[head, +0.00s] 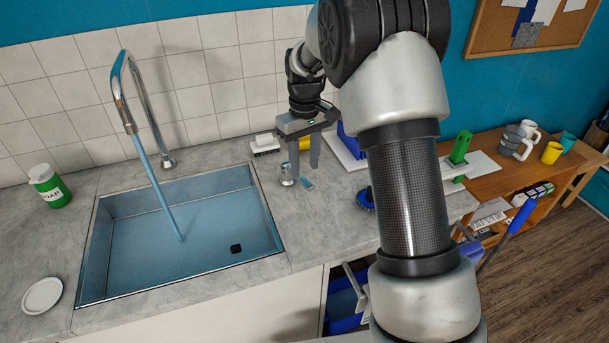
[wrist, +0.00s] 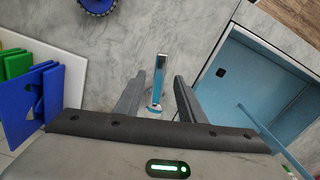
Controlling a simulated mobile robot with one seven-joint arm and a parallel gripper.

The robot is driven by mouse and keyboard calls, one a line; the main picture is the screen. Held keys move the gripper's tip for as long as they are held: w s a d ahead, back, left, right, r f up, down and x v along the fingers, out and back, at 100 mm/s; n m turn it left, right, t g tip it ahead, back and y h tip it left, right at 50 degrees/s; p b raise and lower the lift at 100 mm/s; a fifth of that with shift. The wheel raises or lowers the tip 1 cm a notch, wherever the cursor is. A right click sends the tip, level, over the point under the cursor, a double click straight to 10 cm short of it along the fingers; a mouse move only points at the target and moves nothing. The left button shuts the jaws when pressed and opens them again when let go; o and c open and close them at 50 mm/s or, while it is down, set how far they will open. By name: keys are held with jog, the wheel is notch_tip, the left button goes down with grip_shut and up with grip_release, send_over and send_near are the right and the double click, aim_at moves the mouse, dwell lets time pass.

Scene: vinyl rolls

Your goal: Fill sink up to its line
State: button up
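The sink (head: 90,275) is set in the grey counter at the left of the head view. A blue water stream (head: 157,190) runs from the tall metal faucet (head: 122,95) into it. The sink floor looks blue; I cannot make out a fill line or the water depth. A small metal tap control (head: 287,175) with a blue-marked lever stands on the counter right of the sink; it also shows in the wrist view (wrist: 158,72). My gripper (head: 304,168) is open and empty, pointing down at the control. In the wrist view its fingers (wrist: 160,82) flank the lever, with gaps both sides.
A dark square drain (head: 236,249) shows in the sink. A soap jar (head: 48,187) and a white dish (head: 42,296) are on the counter's left. A white-topped brush (head: 264,144) lies behind the control. A blue round brush (head: 365,198) and coloured boards (wrist: 40,92) are to the right.

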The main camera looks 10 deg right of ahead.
aim_at(305, 180)
jog(key=shift+f, duration=2.05)
grip_shut()
